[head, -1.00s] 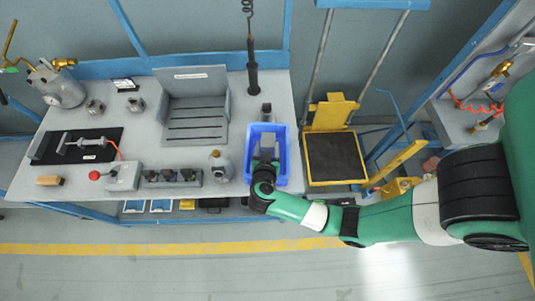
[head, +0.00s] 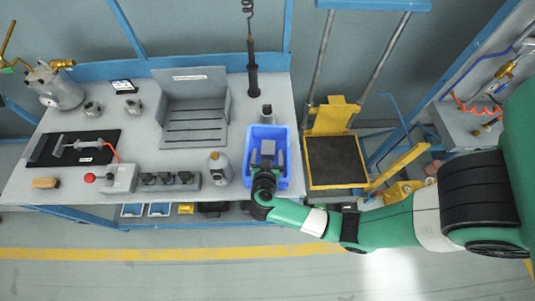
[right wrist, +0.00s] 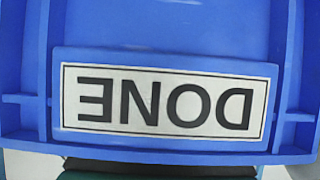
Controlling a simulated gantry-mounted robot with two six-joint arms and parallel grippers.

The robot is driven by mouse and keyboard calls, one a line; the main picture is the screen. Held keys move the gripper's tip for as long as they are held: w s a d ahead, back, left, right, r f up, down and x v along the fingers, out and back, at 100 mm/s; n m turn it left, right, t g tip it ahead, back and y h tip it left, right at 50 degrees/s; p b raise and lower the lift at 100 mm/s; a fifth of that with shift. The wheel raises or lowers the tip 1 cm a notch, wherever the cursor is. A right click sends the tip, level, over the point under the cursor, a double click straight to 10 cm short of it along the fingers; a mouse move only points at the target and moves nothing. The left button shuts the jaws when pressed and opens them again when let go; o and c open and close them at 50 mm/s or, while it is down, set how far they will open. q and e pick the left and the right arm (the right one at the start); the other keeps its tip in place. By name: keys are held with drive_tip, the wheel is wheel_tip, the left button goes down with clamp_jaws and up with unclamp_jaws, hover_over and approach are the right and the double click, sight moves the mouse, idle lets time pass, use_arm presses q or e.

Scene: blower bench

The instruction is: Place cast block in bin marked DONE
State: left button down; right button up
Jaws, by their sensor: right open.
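The blue bin (head: 286,182) stands at the right front of the bench. Its DONE label (right wrist: 165,102) shows upside down on its wall in the right wrist view. My right gripper (head: 267,163) is open, over the front part of the bin and pointing into it. A grey shape (head: 280,157) shows in the bin beside the gripper; it may be the cast block, but the gripper partly hides it and I cannot be sure. No block shows in the right wrist view. My left gripper is out of view.
Small grey castings (head: 92,109) stand at the back left, and another grey piece (head: 266,113) stands just behind the bin. A bottle (head: 215,168) is left of the bin. A hanging tool (head: 252,75) is behind it. A yellow lift cart (head: 335,162) stands to the right.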

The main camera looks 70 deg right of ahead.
drive_tip(key=shift+r, duration=0.15)
drive_tip(key=p+v, duration=0.4)
drive_tip(key=v, duration=0.8)
